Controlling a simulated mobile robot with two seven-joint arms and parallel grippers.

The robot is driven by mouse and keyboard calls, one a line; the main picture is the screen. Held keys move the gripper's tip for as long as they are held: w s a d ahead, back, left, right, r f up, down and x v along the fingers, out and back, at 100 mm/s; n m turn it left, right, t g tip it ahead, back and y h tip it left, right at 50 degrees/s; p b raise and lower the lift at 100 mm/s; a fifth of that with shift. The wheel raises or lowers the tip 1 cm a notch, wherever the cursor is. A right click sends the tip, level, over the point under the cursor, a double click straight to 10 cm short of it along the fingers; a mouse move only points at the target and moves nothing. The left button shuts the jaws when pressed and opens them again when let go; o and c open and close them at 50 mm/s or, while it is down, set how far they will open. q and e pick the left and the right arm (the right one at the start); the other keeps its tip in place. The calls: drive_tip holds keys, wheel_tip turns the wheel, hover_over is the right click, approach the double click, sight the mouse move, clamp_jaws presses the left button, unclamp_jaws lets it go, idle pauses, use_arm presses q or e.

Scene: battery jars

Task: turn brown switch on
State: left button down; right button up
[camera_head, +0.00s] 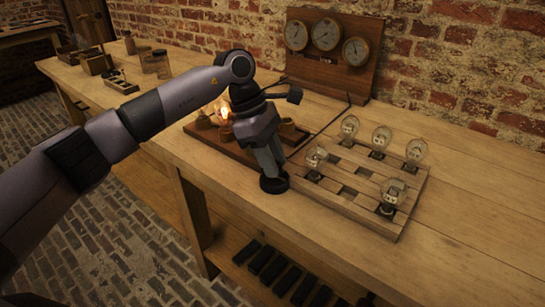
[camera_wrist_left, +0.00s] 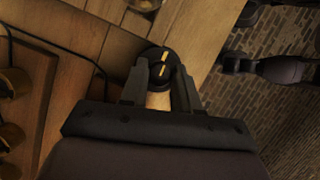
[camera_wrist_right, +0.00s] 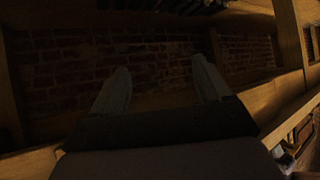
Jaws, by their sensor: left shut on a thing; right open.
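My right gripper (camera_wrist_right: 162,85) is open and empty in the right wrist view, facing a dark brick wall. It is not in the head view.
A wooden rack (camera_head: 402,225) with several bulbs stands right of the knob. Behind my left gripper is a board (camera_head: 205,136) with brown jars and a glowing bulb (camera_head: 222,108). A gauge panel (camera_head: 330,76) stands at the wall. The bench's front right is clear.

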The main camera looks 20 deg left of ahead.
use_arm(q)
drive_tip(key=shift+m, duration=0.3)
idle(0.4)
drive_tip(key=c, duration=0.8)
unclamp_jaws()
drive_tip(key=shift+r, duration=0.15)
drive_tip(key=v, duration=0.7)
drive_tip(key=shift+w, duration=0.15)
